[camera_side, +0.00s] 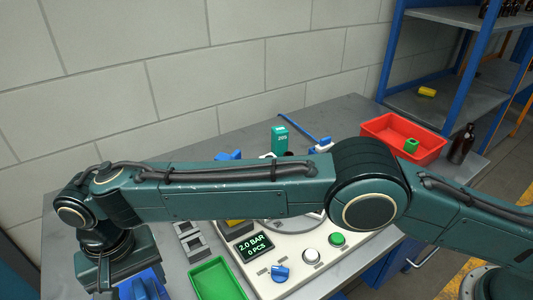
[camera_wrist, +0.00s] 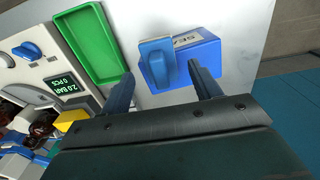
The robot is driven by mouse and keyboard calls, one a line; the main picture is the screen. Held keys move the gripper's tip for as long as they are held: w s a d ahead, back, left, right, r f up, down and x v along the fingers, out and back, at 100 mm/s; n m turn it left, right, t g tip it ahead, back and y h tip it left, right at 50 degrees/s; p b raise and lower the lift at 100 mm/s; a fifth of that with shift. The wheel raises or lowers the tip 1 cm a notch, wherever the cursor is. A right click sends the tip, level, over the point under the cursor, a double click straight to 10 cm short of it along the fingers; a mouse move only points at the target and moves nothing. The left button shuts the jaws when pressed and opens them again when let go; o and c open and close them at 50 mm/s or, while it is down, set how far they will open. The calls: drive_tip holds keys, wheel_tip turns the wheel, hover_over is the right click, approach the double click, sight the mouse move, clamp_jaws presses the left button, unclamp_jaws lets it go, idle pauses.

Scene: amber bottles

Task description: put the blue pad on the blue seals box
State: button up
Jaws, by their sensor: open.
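The blue seals box (camera_wrist: 205,52) lies on the table in the wrist view, with a pale label at its top edge reading "SEA". The blue pad (camera_wrist: 157,62), lighter blue with a rounded near end, lies over the left part of the box and appears to rest on it. My gripper (camera_wrist: 162,88) is open, with one finger on the pad's left and one on its right, and nothing is clasped. In the side view the box (camera_side: 150,282) shows at the bottom left below my wrist, partly cut off; my fingers and the pad are not clear there.
A green tray (camera_side: 217,280) lies beside the box. A white control panel (camera_side: 290,262) with knobs and a display stands right of it. A grey slotted block (camera_side: 190,242) sits behind the tray. A red bin (camera_side: 385,127) and a dark bottle (camera_side: 462,145) are far right.

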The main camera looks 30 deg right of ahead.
sight(140, 286)
wheel_tip(140, 286, up, 9)
idle(0.5)
idle(0.5)
drive_tip(key=w+d+r+t, duration=0.1)
drive_tip(key=w+d+r, duration=0.2)
drive_tip(key=d+r, duration=0.4)
drive_tip(key=w+d+r, duration=0.2)
drive_tip(key=d+r, duration=0.3)
drive_tip(key=d, duration=0.3)
drive_tip(key=s+d+r+t+y, duration=0.1)
drive_tip(key=d+r, duration=0.2)
drive_tip(key=d, duration=0.5)
drive_tip(key=s+d+r, duration=0.2)
drive_tip(key=d+r, duration=0.1)
drive_tip(key=d, duration=0.4)
drive_tip(key=s+d+t, duration=0.2)
drive_tip(key=s+d, duration=0.9)
drive_tip(key=d, duration=0.4)
drive_tip(key=s+d+f, duration=0.3)
drive_tip(key=s+f, duration=0.1)
drive_tip(key=s, duration=0.2)
drive_tip(key=s+d+f+t+h, duration=0.1)
drive_tip(key=s+d+f, duration=0.2)
drive_tip(key=s, duration=0.3)
drive_tip(key=shift+d+f+t, duration=0.3)
drive_tip(key=shift+d+f, duration=0.1)
drive_tip(key=shift+d, duration=0.1)
